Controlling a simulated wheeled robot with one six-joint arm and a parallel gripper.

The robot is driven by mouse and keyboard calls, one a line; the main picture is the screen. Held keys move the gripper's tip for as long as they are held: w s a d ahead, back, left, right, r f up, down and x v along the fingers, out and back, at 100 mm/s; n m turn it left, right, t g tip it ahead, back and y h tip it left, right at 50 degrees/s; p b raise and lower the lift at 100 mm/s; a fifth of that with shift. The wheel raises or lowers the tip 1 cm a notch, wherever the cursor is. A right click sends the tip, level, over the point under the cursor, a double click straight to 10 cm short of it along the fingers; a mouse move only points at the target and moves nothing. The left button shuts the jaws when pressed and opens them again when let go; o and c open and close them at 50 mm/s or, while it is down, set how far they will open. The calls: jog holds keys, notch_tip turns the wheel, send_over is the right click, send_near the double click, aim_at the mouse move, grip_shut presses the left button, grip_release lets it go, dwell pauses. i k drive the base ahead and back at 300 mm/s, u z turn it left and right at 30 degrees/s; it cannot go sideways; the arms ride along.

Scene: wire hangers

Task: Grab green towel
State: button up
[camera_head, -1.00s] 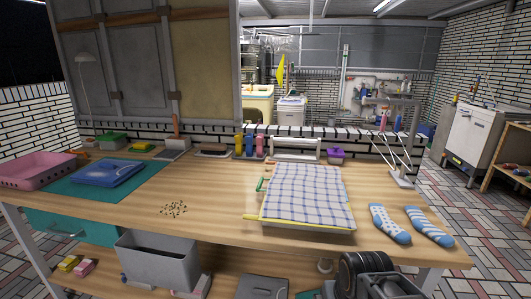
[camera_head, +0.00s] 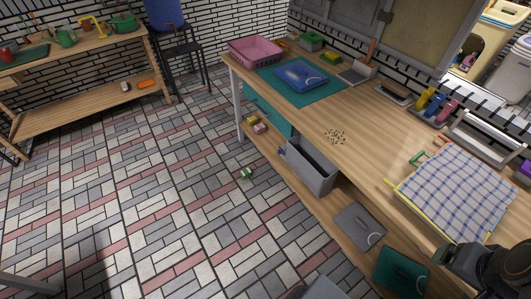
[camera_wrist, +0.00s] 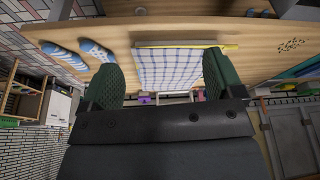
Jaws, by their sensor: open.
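A folded dark green towel (camera_head: 401,272) with a pale loop lies on the lower shelf of the workbench, at the bottom right of the head view. A grey folded cloth (camera_head: 360,228) lies beside it. My gripper (camera_wrist: 160,65) is open, with its two green fingers apart and nothing between them. It faces the bench top, where a blue-and-white checked cloth (camera_wrist: 168,68) shows beyond the fingers. The green towel is not seen in the wrist view. In the head view a dark part of my arm shows at the lower right.
A grey bin (camera_head: 312,168) stands on the lower shelf. A small green item (camera_head: 246,173) lies on the floor. Tiled floor left of the bench is mostly clear.

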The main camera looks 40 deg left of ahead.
aim_at(247, 173)
jog(key=u, duration=2.3)
jog(key=i, duration=2.15)
jog(key=u, duration=1)
jog(key=i, duration=0.3)
jog(key=z, duration=0.05)
